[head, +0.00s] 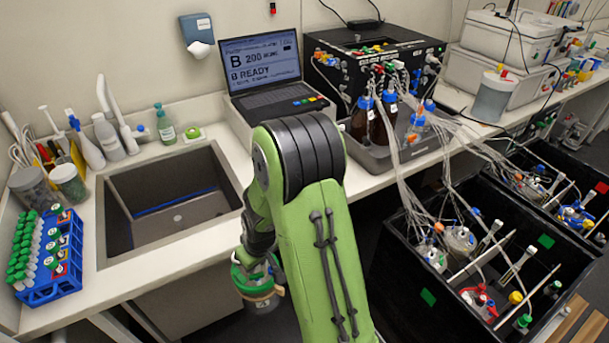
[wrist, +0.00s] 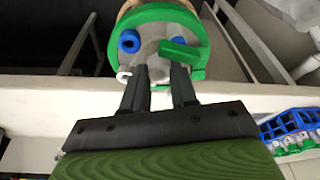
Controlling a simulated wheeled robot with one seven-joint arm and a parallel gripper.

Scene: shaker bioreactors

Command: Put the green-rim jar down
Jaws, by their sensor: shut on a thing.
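The green-rim jar (head: 256,291) hangs in front of the counter's front edge, below counter height, in the head view. In the wrist view its green rim (wrist: 198,22) surrounds a grey lid with blue and green fittings. My gripper (wrist: 160,72) is shut on the jar at its top, with both dark fingers at the lid's near side. In the head view my green arm hides part of the jar and most of the gripper. The jar's bottom is hard to make out against the dark floor.
The counter (head: 165,262) has a sunken sink (head: 170,205) and a blue tube rack (head: 70,262) at left. A bare counter strip lies in front of the sink. Black shaker boxes (head: 405,275) with jars and tubing stand at right. A laptop (head: 265,75) and bottle tray (head: 400,152) sit behind.

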